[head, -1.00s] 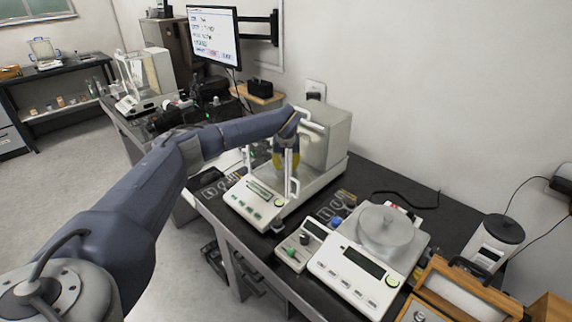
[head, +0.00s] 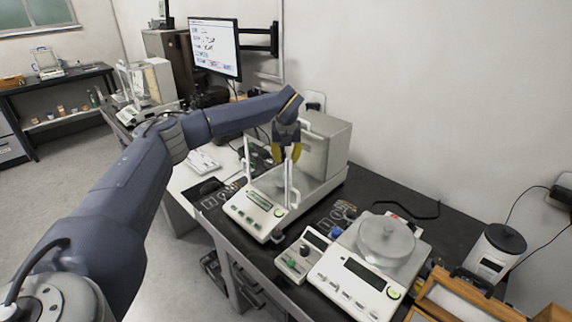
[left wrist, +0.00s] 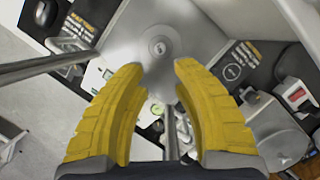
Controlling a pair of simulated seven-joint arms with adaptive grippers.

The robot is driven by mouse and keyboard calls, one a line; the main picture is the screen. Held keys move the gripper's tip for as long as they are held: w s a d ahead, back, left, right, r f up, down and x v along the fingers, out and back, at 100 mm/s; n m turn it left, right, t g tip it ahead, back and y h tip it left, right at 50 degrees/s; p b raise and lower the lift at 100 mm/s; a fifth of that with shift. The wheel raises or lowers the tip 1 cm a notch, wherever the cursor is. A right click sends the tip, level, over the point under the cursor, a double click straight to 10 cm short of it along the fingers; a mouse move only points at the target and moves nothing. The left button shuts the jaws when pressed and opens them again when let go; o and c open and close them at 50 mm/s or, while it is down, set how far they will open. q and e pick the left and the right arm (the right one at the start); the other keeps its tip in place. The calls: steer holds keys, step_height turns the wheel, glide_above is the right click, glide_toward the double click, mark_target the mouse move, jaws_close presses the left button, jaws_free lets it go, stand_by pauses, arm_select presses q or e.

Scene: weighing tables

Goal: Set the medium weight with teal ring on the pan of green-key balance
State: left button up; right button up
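The green-key balance (head: 257,209) is the middle one, with green keys on its front and a tall white housing behind. Its pan (left wrist: 120,45) fills the upper middle of the left wrist view. A small round metal piece (left wrist: 159,47) stands at the pan's middle; from above I cannot tell whether it is the weight, and no teal ring shows. My left gripper (head: 287,157) is above the pan, its yellow fingers (left wrist: 158,72) apart with nothing visibly held between them. The arm and fingers hide part of the pan in the head view. My right gripper is out of view.
Between the two is a small grey unit (head: 300,258) with dark and green knobs. A wooden box (head: 470,300) and a grey-white canister (head: 495,250) stand farther right.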

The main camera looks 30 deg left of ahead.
arm_select(q)
steer(key=shift+v, duration=0.9)
